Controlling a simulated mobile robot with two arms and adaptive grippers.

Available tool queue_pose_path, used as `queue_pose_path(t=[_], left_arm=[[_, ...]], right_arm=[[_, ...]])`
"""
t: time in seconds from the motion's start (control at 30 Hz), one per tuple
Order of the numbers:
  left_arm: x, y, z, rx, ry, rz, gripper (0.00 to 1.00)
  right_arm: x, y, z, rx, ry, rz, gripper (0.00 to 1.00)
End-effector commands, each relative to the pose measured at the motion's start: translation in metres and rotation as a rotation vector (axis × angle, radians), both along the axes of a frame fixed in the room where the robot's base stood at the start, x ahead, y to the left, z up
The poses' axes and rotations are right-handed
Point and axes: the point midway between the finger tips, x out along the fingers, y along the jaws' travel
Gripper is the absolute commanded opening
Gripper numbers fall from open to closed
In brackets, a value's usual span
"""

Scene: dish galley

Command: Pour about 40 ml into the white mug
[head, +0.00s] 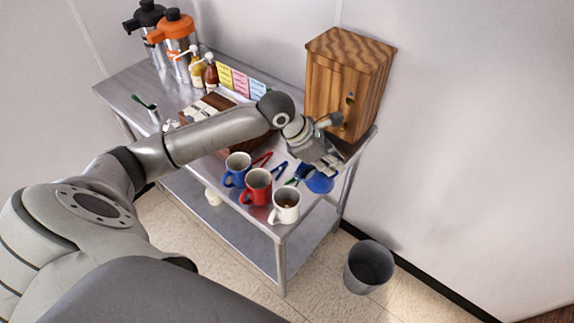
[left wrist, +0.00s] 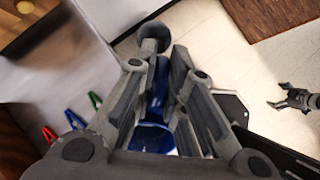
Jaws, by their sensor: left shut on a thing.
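The white mug (head: 285,207) stands upright at the table's front right corner, with something brown inside. My left gripper (head: 324,165) is shut on a blue vessel (head: 320,184), held behind and to the right of the white mug, apart from it. In the left wrist view the blue vessel (left wrist: 150,138) shows between the fingers of my left gripper (left wrist: 160,85), partly hidden by them. I cannot tell its tilt or contents. My right gripper (left wrist: 292,98) shows small at the right of the left wrist view, open and empty.
A red mug (head: 256,187) and a blue mug (head: 237,169) stand left of the white mug. Coloured clips (head: 279,170) lie behind them. A wooden cabinet (head: 347,85), orange-topped dispenser (head: 174,36) and bottles stand further back. A grey bin (head: 368,267) is on the floor.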

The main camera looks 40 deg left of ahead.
Motion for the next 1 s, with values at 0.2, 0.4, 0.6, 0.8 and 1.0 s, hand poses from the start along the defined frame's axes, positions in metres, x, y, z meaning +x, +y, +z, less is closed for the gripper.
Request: queue_pose_path(t=[0.2, 0.4, 0.6, 0.8, 1.0], left_arm=[[0.000, 0.000, 0.001, -0.001, -0.002, 0.000, 0.00], [0.001, 0.000, 0.001, -0.001, -0.004, 0.000, 0.00], [0.001, -0.001, 0.001, 0.006, 0.003, 0.000, 0.00], [0.006, -0.007, 0.004, 0.050, 0.036, 0.003, 0.00], [0.013, -0.017, -0.001, 0.135, 0.107, 0.007, 0.00]], right_arm=[[0.000, 0.000, 0.000, 0.000, 0.000, 0.000, 0.90], [0.000, 0.000, 0.000, 0.000, 0.000, 0.000, 0.90], [0.000, 0.000, 0.000, 0.000, 0.000, 0.000, 0.90], [0.000, 0.000, 0.000, 0.000, -0.001, 0.000, 0.90], [0.000, 0.000, -0.001, 0.000, -0.001, 0.000, 0.90]])
